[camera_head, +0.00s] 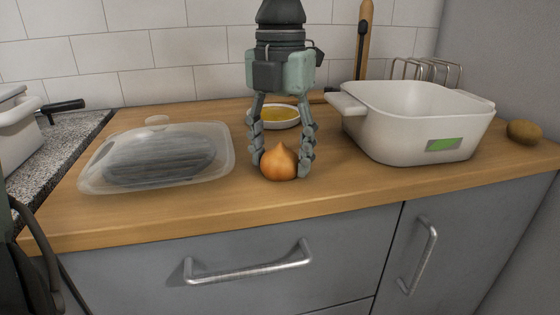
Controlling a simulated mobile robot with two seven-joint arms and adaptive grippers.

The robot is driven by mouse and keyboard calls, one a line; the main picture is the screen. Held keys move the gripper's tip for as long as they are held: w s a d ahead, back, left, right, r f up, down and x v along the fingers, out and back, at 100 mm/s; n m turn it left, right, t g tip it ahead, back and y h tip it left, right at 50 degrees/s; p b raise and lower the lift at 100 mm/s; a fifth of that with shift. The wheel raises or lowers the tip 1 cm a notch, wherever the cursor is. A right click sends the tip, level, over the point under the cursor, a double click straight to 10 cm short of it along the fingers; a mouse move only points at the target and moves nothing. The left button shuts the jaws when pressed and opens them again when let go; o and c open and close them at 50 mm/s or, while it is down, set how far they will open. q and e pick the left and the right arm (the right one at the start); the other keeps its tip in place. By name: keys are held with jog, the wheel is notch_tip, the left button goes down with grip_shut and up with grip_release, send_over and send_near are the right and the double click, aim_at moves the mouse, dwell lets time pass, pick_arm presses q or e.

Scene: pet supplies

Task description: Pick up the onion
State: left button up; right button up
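The onion (280,163) is round and orange-brown with a pointed top. It rests on the wooden counter (180,215) near the middle of the head view. My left gripper (281,169) points straight down over the onion from above. Its two fingers are spread wide, one at the left side of the onion and one at the right, with the tips close to the counter. The onion sits between the fingertips; whether they touch it is hard to tell. My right gripper is not in view.
A clear-lidded container (158,157) lies left of the gripper. A white bowl of yellow contents (281,116) stands behind it. A large white tub (412,122) stands to the right, with a brown round item (524,132) beyond. The counter's front strip is clear.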

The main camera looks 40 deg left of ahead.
pick_arm(q)
jog(key=c, duration=0.8)
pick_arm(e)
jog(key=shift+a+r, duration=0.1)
pick_arm(q)
jog(key=shift+r, duration=0.15)
